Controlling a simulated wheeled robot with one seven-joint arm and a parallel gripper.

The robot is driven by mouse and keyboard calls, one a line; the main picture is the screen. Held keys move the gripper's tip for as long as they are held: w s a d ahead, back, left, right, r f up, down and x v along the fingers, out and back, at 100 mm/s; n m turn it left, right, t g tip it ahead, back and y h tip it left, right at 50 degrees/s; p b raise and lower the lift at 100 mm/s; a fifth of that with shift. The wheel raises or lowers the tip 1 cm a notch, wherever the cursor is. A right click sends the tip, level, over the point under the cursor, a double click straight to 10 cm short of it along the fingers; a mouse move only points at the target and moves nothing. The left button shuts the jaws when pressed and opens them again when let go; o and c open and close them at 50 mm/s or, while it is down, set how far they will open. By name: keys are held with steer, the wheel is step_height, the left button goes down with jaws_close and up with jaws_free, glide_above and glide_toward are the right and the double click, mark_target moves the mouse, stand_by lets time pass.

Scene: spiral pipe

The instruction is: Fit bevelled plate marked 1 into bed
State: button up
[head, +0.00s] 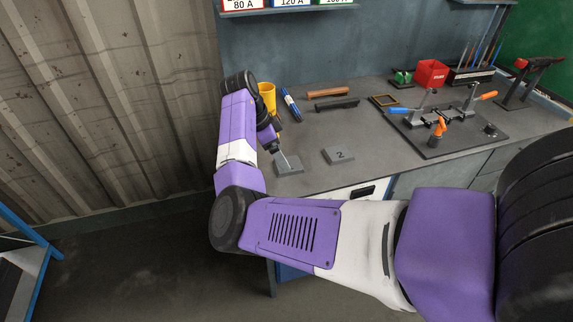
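A grey plate (291,168) lies on the bench near its front left edge. Its marking cannot be read because my gripper covers part of it. A second grey plate marked 2 (339,155) lies just to its right. My gripper (286,160) points down at the left plate, at or just above its top. Its fingers are too small to show whether they are open or shut, or whether they touch the plate. A dark base plate (462,137) with clamps stands at the right of the bench and may be the bed.
Orange-handled clamps (483,96) stand on the base plate. The mid-bench right of plate 2 is clear.

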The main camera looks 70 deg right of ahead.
steer(key=shift+p+x, duration=0.45)
steer(key=shift+x, duration=1.75)
steer(key=shift+r, duration=0.15)
jaws_close()
